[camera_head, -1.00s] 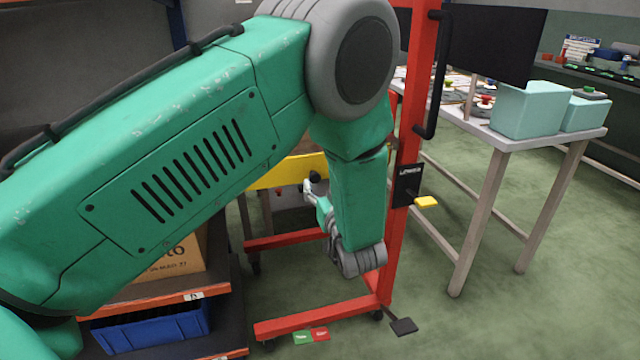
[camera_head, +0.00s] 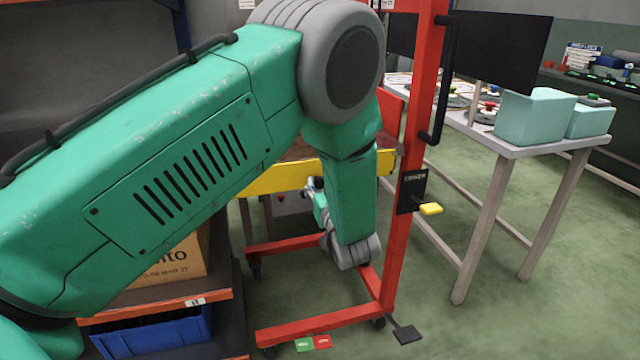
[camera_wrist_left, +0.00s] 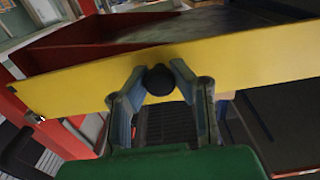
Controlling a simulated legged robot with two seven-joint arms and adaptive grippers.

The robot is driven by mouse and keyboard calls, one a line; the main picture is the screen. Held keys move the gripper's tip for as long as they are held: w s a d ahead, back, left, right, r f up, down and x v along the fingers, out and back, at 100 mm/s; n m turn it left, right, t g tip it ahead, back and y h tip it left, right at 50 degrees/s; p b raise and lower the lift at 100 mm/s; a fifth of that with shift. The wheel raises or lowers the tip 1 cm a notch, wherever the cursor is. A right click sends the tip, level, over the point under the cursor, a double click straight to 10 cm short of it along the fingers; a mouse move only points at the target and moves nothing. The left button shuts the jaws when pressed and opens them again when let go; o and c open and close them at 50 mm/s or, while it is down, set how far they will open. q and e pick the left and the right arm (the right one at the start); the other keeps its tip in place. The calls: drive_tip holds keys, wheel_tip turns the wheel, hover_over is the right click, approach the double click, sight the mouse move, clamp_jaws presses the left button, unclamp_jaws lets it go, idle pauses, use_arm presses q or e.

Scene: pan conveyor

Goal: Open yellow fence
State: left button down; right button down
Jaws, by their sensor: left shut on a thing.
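The yellow fence (camera_head: 270,181) is a long flat bar across the front of the red cart frame (camera_head: 412,190). My forearm hides its middle in the head view. Its right end shows beside the red post. In the wrist view the fence (camera_wrist_left: 240,66) runs across the picture, with a round black knob (camera_wrist_left: 158,80) on its face. My left gripper (camera_wrist_left: 155,84) is shut on this knob, one finger on each side. In the head view the left gripper (camera_head: 316,192) is small and partly hidden by my arm. My right gripper is not in view.
A shelf with a cardboard box (camera_head: 175,262) and a blue bin (camera_head: 160,335) stands close on the left. A table (camera_head: 530,145) with pale green blocks is on the right. A black pedal (camera_head: 405,332) juts from the cart's base. Green floor is clear at lower right.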

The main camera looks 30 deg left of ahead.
use_arm(q)
wheel_tip(320, 180, up, 6)
drive_tip(key=p, duration=0.5)
drive_tip(key=shift+w+r, duration=0.15)
drive_tip(key=c, duration=1.4)
unclamp_jaws()
drive_tip(key=shift+o, duration=0.6)
drive_tip(key=shift+f, duration=0.2)
